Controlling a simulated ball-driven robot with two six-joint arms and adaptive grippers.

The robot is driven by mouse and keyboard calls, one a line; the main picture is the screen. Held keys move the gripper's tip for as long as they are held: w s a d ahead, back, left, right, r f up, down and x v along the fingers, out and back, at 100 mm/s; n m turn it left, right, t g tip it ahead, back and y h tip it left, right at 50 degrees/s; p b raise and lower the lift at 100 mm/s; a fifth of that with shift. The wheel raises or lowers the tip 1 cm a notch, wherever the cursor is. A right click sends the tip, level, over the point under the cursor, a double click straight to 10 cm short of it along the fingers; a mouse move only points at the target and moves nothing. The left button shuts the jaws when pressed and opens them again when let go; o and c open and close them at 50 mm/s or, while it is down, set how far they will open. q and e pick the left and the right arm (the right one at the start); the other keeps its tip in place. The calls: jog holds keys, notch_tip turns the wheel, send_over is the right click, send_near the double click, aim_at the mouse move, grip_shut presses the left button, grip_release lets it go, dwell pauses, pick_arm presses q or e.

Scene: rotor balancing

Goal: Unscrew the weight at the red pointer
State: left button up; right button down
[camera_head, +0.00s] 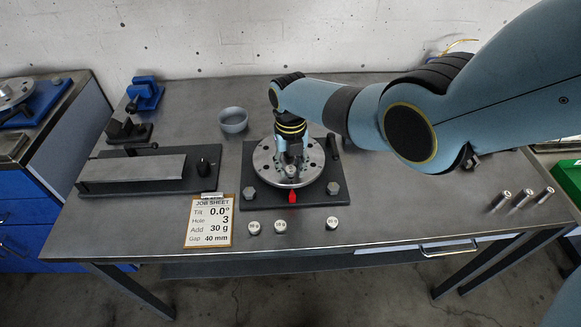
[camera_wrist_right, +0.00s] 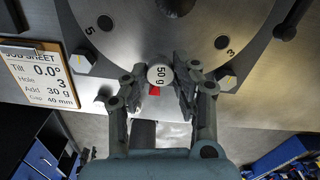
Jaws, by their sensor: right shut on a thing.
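The round metal rotor disc (camera_head: 265,165) sits on a dark base plate (camera_head: 335,190) on the table; it also shows in the right wrist view (camera_wrist_right: 120,35). The red pointer (camera_head: 292,196) is at the disc's front edge and also shows in the right wrist view (camera_wrist_right: 154,91). A weight marked 50 g (camera_wrist_right: 159,74) sits at the disc's rim by the pointer. My right gripper (camera_wrist_right: 160,82) points down at the rim, its fingers shut on both sides of this weight. In the head view my right gripper (camera_head: 290,166) hides part of the disc. My left gripper is not in view.
A job sheet (camera_head: 210,220) lies left of the base plate. Three small weights (camera_head: 254,227) (camera_head: 280,226) (camera_head: 332,223) stand along the front. A bowl (camera_head: 233,120), a flat rail stand (camera_head: 130,168) and blue clamp (camera_head: 145,95) are left.

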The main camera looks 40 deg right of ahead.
jog(key=shift+r, duration=3.1)
